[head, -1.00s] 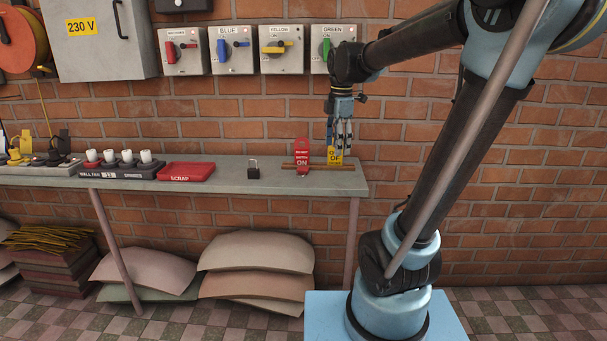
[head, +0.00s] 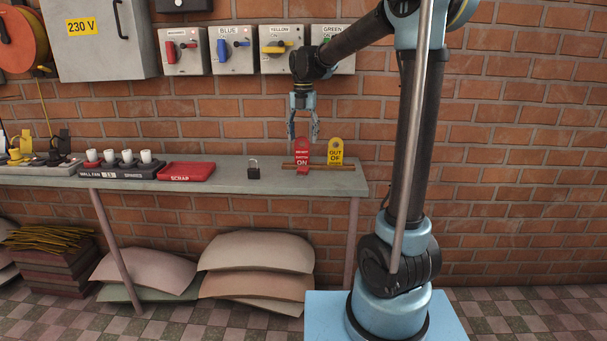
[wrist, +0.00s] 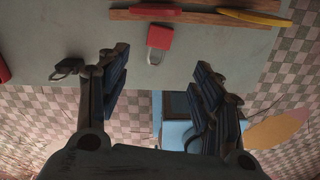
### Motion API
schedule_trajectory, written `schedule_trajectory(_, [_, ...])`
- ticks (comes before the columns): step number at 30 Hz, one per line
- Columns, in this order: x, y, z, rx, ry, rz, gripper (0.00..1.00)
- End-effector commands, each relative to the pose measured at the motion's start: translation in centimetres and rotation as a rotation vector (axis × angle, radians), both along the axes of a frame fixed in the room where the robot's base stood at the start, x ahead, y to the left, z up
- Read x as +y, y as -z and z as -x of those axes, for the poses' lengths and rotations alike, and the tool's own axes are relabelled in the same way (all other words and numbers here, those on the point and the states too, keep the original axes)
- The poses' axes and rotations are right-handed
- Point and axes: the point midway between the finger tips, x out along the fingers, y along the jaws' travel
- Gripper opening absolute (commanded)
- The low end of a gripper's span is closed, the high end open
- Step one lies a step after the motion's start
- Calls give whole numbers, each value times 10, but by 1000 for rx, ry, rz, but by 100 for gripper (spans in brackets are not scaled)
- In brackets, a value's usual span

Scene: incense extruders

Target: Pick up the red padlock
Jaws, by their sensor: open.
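In the head view a small red shape (head: 303,171) sits at the foot of the red tag (head: 303,151), probably this padlock. My gripper (head: 303,137) points down above the bench, over the red tag, with its fingers spread and empty. In the wrist view, the padlock is beyond the gap between the fingers (wrist: 162,78), not touching either.
A dark padlock (head: 253,169) stands left of the red tag. A yellow tag (head: 336,152) is on the wooden rail (head: 347,167) to the right. The red scrap tray (head: 186,172) is farther left. The bench (head: 228,180) is clear between tray and dark padlock.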

Motion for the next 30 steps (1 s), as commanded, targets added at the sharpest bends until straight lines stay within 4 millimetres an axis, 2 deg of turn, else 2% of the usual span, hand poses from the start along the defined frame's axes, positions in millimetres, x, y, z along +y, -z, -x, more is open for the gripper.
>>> schedule_trajectory(9, [0, 54, 0, 0, 2, 0, 60])
schedule_trajectory(12, [0, 66, 0, 0, 2, 0, 60])
schedule_trajectory(20, [0, 81, 0, 0, 2, 0, 60])
schedule_trajectory(30, [2, 121, 2, 0, 2, 0, 60])
